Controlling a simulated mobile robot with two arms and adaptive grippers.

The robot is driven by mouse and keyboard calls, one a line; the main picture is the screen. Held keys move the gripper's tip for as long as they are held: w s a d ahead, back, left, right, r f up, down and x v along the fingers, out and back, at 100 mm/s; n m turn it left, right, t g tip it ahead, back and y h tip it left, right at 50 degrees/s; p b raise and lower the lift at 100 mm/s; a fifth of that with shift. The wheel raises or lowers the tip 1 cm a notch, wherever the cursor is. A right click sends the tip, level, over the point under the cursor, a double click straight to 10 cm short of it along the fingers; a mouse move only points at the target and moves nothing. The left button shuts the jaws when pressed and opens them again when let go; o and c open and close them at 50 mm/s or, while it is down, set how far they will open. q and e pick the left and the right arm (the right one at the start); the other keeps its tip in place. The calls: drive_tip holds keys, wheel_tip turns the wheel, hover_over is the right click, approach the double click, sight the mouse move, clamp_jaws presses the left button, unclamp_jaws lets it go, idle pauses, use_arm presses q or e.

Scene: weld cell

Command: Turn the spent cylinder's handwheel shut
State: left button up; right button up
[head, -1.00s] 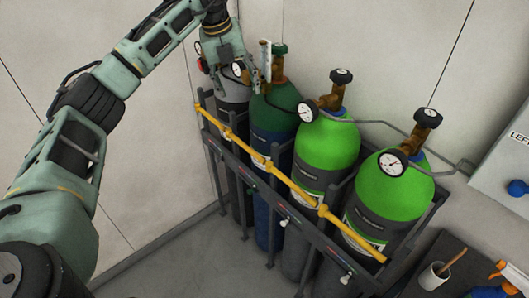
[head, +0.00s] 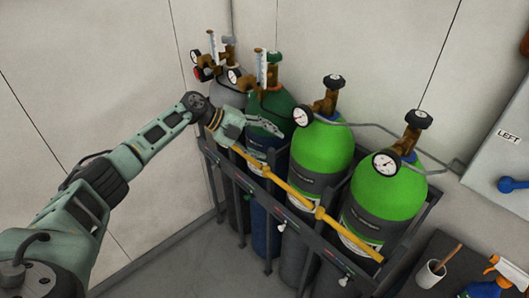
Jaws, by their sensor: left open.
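A rack holds a grey cylinder (head: 229,93), a dark green and blue cylinder (head: 283,102) and two bright green cylinders (head: 322,146) (head: 388,190). I cannot tell which is spent. The bright green ones have black handwheels (head: 334,81) (head: 418,119) and round gauges. The dark green one has a green handwheel (head: 272,57), partly hidden by its flow tube; the grey one has a grey handwheel (head: 227,40). My left gripper (head: 272,127) is open and empty, in front of the dark green cylinder's shoulder and below its valve. My right gripper is not in view.
A yellow bar (head: 296,197) runs across the rack front. A grey pipe (head: 380,125) passes behind the bright green cylinders. A cabinet (head: 500,160) marked LEFT is at right. A cup (head: 431,274) and an orange-topped spray bottle (head: 508,272) stand lower right. The floor at left is clear.

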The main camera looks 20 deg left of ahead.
use_arm(q)
drive_tip(key=shift+w+a+f+n+t+h, duration=0.15)
drive_tip(key=shift+f+n+t, duration=0.3)
drive_tip(key=shift+f, duration=0.4)
drive_tip(key=shift+w+a+f+n+t+h, duration=0.1)
drive_tip(key=shift+f+n+t, duration=0.35)
drive_tip(key=shift+f, duration=0.35)
drive_tip(key=shift+w+a+f+n+t+h, duration=0.15)
drive_tip(key=shift+f+n+t, duration=0.25)
drive_tip(key=shift+f, duration=0.45)
drive_tip(key=shift+d, duration=0.15)
